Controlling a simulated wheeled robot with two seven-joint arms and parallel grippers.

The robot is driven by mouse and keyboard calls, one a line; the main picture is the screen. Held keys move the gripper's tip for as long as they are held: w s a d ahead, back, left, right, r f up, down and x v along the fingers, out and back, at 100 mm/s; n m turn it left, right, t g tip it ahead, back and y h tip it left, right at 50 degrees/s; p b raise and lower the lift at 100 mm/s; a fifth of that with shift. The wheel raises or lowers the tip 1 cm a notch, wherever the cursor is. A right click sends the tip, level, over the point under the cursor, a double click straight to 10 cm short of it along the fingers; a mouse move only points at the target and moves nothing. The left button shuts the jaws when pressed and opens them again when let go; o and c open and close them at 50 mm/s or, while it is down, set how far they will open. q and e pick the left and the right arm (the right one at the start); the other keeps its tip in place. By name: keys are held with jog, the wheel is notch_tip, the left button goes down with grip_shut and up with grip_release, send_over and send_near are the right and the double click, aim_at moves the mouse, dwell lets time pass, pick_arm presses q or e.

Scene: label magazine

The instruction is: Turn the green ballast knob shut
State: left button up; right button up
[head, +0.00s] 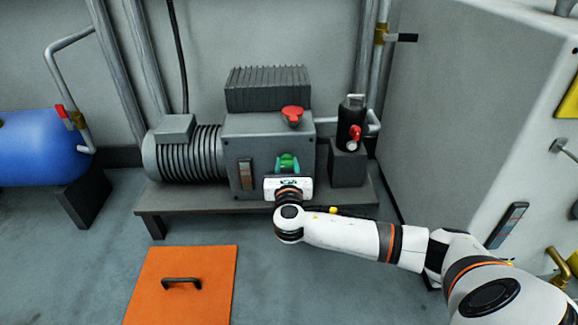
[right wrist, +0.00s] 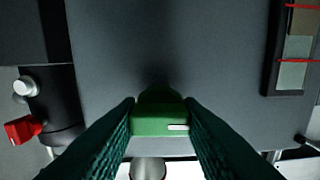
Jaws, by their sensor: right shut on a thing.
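The green ballast knob (head: 288,162) is on the front of the grey pump box (head: 262,142), above my right wrist in the head view. My right gripper (head: 288,172) reaches it from the front and is shut on it. In the right wrist view the green knob (right wrist: 158,120) sits between the two dark fingers of the right gripper (right wrist: 160,118), with a short white mark on its right part. The gripper and hand hide part of the knob in the head view. My left gripper is not in view.
A red knob (head: 292,114) is above the green one. A black canister (head: 351,122) with a red valve handle (head: 356,132) stands right of the pump. A large grey cabinet (head: 450,110) fills the right. An orange floor plate (head: 190,285) lies in front of the bench (head: 160,205).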

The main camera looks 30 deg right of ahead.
jog(key=m+p, duration=0.2)
jog(key=m, duration=0.1)
jog(key=shift+s+p, duration=0.1)
jog(key=shift+p, duration=0.3)
jog(key=shift+m+p, duration=0.45)
jog(key=shift+m, duration=0.45)
jog(key=m, duration=0.2)
jog(key=shift+f+m+p, duration=0.1)
jog(key=shift+m+p, duration=0.3)
jog(key=shift+m, duration=1)
jog(key=m, duration=0.2)
jog(key=shift+f+m, duration=0.1)
jog(key=shift+m, duration=0.2)
jog(key=m+b, duration=0.1)
jog(key=m, duration=0.2)
jog(key=shift+m, duration=1.2)
jog(key=shift+b, duration=0.3)
jog(key=o, duration=1)
jog(key=shift+r, duration=0.2)
